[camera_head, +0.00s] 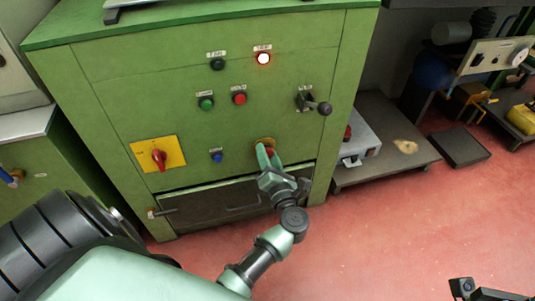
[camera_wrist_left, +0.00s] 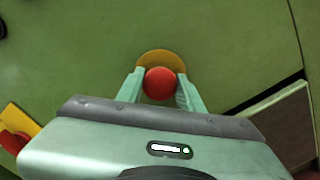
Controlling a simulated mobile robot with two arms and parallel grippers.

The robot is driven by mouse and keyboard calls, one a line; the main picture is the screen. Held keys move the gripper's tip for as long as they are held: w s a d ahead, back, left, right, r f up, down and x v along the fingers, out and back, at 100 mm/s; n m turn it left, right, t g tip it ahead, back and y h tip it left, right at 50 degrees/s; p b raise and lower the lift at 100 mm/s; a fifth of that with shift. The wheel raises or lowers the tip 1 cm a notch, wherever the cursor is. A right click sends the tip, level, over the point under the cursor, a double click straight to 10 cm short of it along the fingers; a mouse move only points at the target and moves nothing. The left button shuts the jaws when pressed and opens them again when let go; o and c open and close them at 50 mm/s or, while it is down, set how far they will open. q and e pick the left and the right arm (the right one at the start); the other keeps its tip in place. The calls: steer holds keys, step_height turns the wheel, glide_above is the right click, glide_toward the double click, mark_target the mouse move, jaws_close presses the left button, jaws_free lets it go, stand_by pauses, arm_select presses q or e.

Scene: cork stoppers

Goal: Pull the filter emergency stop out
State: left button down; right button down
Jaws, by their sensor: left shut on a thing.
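The emergency stop is a round red knob (camera_wrist_left: 160,83) in front of a yellow disc (camera_wrist_left: 160,57) on the green cabinet front. In the head view the yellow disc (camera_head: 264,142) shows at the cabinet's lower middle, with the knob mostly hidden by my gripper. My left gripper (camera_head: 266,157) reaches it from below. In the left wrist view its two pale green fingers (camera_wrist_left: 160,90) stand on both sides of the red knob, shut on it. A dark part (camera_head: 475,290) at the lower right corner seems to be my right gripper; its jaws cannot be made out.
The green cabinet (camera_head: 110,100) carries a red rotary switch on a yellow plate (camera_head: 158,154), a blue button (camera_head: 217,157), green (camera_head: 206,103) and red (camera_head: 239,98) buttons, a lit lamp (camera_head: 263,58) and a black lever (camera_head: 315,104). A low shelf (camera_head: 400,155) stands at right. Red floor is clear in front.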

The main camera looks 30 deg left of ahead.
arm_select(q)
steer(key=shift+s+d+f, duration=0.1)
steer(key=shift+s+d, duration=0.35)
steer(key=shift+d, duration=0.05)
steer(key=c, duration=0.9)
jaws_free()
